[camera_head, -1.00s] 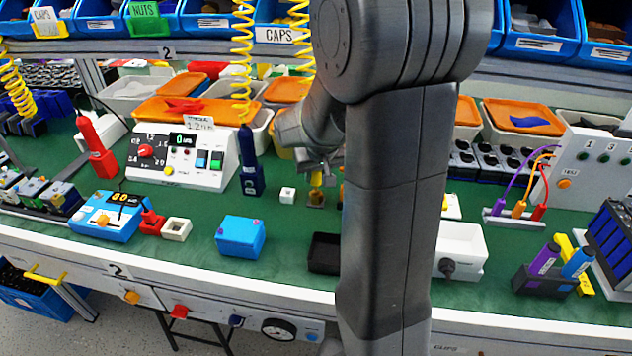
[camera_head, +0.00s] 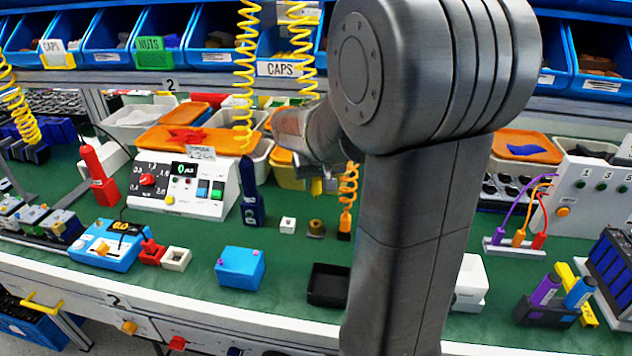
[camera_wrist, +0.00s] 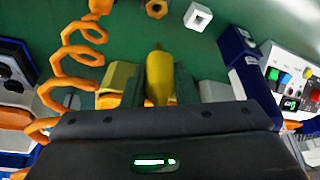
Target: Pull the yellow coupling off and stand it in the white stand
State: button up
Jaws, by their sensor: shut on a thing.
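My gripper (camera_head: 318,186) is shut on the yellow coupling (camera_wrist: 158,78), whose end sticks out between the fingers in the wrist view. It is held in the air above the green bench. A brass fitting (camera_head: 316,228) on a small base stands on the bench below, apart from the coupling; it also shows at the top of the wrist view (camera_wrist: 156,8). Just left of it in the head view is a small white block with an opening (camera_head: 288,225), which appears to be the white stand. It is empty in the wrist view (camera_wrist: 198,17).
A dark blue tool (camera_head: 251,203) stands left of the white block. An orange coiled cord (camera_head: 348,195) rises close to the right of the fitting. A blue box (camera_head: 240,267) and a black tray (camera_head: 328,284) lie in front. A white meter box (camera_head: 185,185) is at left.

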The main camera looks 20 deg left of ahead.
jog(key=shift+r, duration=0.2)
jog(key=shift+r+p, duration=1.35)
jog(key=shift+r, duration=0.15)
jog(key=shift+f, duration=0.1)
jog(key=shift+a, duration=0.15)
